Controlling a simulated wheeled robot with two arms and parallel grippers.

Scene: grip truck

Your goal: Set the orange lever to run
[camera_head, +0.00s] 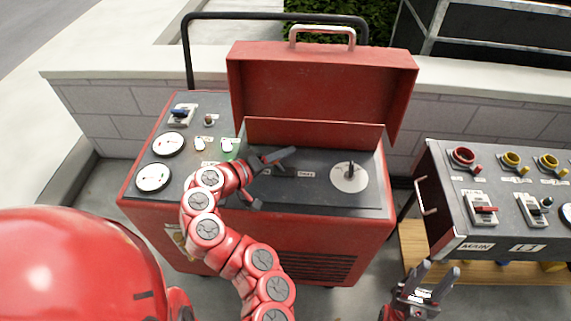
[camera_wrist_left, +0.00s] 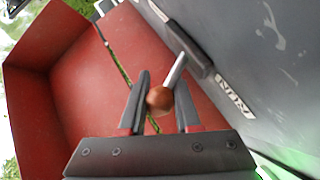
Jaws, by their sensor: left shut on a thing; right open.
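The orange lever has a round orange-brown knob (camera_wrist_left: 160,98) on a thin metal rod, which rises from a dark base block (camera_wrist_left: 188,50) in the left wrist view. A white RUN label (camera_wrist_left: 234,98) lies on the grey panel beside the base. My left gripper (camera_head: 272,178) is over the red machine's top panel, and its fingers are shut on the knob in the wrist view. In the head view the gripper largely hides the lever. Whether the lever points to RUN I cannot tell. My right gripper (camera_head: 437,272) is open and empty at the lower right.
The red machine (camera_head: 330,235) has a raised lid (camera_head: 320,90), dials and small switches on its left. A round plate with a black handle (camera_head: 350,176) lies right of my left gripper. A grey switch panel (camera_head: 455,215) stands at the right.

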